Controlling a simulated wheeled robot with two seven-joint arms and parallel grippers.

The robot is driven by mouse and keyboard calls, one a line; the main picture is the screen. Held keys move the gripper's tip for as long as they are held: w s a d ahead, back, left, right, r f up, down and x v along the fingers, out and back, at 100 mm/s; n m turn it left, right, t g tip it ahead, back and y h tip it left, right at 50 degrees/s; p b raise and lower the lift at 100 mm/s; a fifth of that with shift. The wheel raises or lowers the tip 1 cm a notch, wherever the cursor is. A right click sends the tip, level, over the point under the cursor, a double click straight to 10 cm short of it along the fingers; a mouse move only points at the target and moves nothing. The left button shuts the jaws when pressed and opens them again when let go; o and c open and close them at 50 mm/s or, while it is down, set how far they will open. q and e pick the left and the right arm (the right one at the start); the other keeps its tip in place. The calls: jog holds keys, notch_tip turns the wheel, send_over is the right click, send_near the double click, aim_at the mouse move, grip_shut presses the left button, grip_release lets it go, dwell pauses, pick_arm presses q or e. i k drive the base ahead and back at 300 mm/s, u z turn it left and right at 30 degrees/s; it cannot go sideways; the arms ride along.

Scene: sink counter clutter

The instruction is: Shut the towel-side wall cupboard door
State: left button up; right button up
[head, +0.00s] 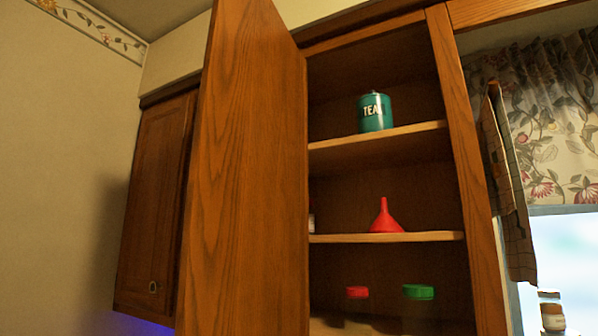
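The wall cupboard door (243,190) is brown wood and stands wide open, hinged on the left of its cupboard and swung out toward me. The open cupboard (449,120) shows shelves inside. A checked towel (517,225) hangs just right of the cupboard, by the window. Neither of my grippers shows in the head view.
Inside are a green TEA tin (374,112), a red funnel (385,217) and jars with red (357,292) and green (418,292) lids. A shut cupboard door (152,205) is at left. Small jars (551,312) stand by the window at right.

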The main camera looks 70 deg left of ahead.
aim_at(239, 274)
jog(key=z, duration=0.05)
jog(key=k, duration=1.45)
jog(key=u, duration=1.3)
jog(key=i, duration=1)
jog(key=z, duration=0.6)
jog(key=k, duration=1.2)
jog(key=z, duration=0.55)
